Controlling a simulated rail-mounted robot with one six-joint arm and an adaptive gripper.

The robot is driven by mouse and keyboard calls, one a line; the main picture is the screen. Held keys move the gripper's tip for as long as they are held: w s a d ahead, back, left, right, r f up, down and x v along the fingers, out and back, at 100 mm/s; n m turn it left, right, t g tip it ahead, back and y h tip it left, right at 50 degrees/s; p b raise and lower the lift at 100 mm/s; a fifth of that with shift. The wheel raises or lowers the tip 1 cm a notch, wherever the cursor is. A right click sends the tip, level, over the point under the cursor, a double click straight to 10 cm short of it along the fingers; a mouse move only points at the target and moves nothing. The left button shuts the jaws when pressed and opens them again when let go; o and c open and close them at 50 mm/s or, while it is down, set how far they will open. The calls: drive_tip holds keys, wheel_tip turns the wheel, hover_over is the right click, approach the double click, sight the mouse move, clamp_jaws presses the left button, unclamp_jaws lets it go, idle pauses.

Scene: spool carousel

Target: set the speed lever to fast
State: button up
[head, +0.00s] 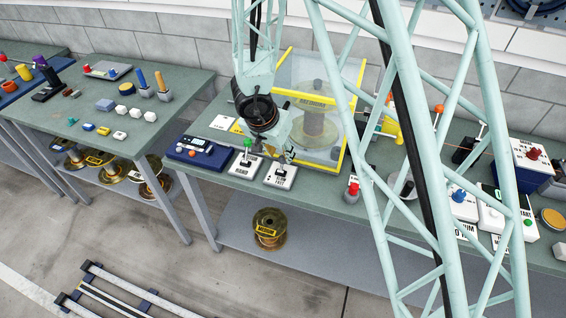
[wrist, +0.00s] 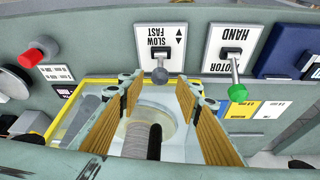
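The speed lever has a grey ball knob (wrist: 160,75) and stands on a white plate marked SLOW and FAST (wrist: 153,45). In the wrist view the lettering is upside down and the knob lies below the lever's base; I cannot tell how much of that is tilt. In the head view the SLOW/FAST plate (head: 281,178) is at the bench front. My gripper (wrist: 160,90) is open, its two ribbed tan fingers on either side of the knob's line. The knob appears just beyond the fingertips, with no contact visible. In the head view my gripper (head: 287,154) is just above the plate.
The HAND/MOTOR lever with a green knob (wrist: 238,92) stands close beside the speed lever. A clear yellow-framed cover (head: 343,155) over a spool is right behind. A blue box (head: 197,151) lies to the left, and a red knob (head: 353,188) to the right.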

sight(282, 158)
drive_tip(key=shift+b+x, duration=1.2)
drive_tip(key=shift+x, duration=1.7)
drive_tip(key=c, duration=0.9)
